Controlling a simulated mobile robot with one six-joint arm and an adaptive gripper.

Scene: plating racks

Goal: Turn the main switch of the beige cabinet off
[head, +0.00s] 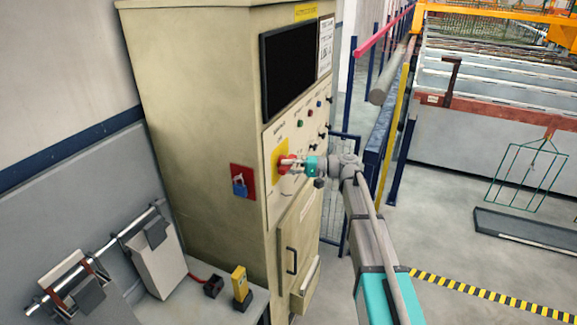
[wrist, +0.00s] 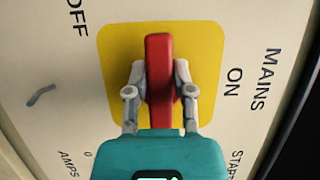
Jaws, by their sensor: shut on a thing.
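The beige cabinet (head: 200,110) stands at the centre left of the head view. Its main switch is a red handle (wrist: 159,75) on a yellow plate (wrist: 115,60); the plate also shows in the head view (head: 277,153). My gripper (wrist: 160,82) is shut on the handle, one finger on each long side, and its palm hides the handle's lower end. The handle runs up and down in the wrist view. "ON" (wrist: 235,82) is printed right of the plate and "OFF" (wrist: 76,17) at its upper left. My gripper (head: 289,162) reaches the cabinet front from the right.
A red plate with a blue padlock (head: 240,187) is on the cabinet's side. Small knobs and lamps (head: 300,123) sit above the switch; a door handle (head: 291,261) is below. A bench with a yellow device (head: 240,284) is at lower left.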

